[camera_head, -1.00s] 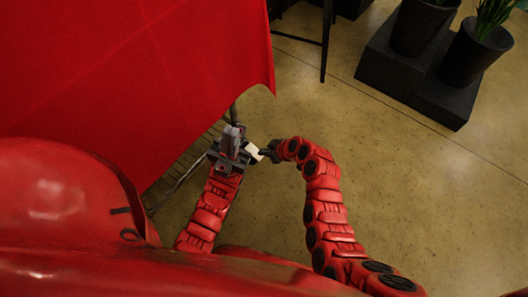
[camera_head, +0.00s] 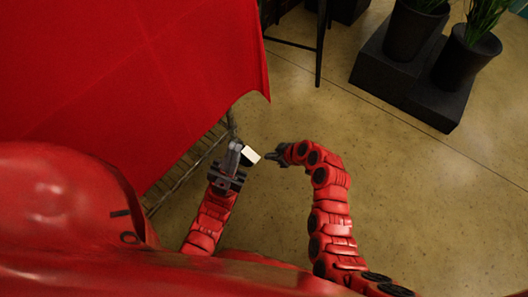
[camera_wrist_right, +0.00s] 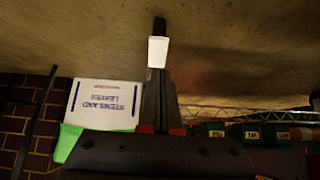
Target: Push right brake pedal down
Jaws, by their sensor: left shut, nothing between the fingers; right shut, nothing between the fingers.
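A small white block (camera_head: 250,155), which may be the brake pedal, shows below the corner of the red-covered table in the head view. It also shows in the right wrist view (camera_wrist_right: 158,51), just ahead of my right fingertips. My right gripper (camera_head: 270,156) is shut and empty, close to the block's right side; I cannot tell whether it touches. Its grey fingers (camera_wrist_right: 160,100) lie together in the wrist view. My left gripper (camera_head: 236,148) is shut and empty at the block's left side. What holds the block is hidden.
The red cloth (camera_head: 150,80) covers the upper left, with a slatted shelf (camera_head: 190,165) under its edge. A dark stand leg (camera_head: 321,45) and potted plants on a black plinth (camera_head: 415,90) are beyond. A white box (camera_wrist_right: 103,103) shows in the wrist view. Floor at right is clear.

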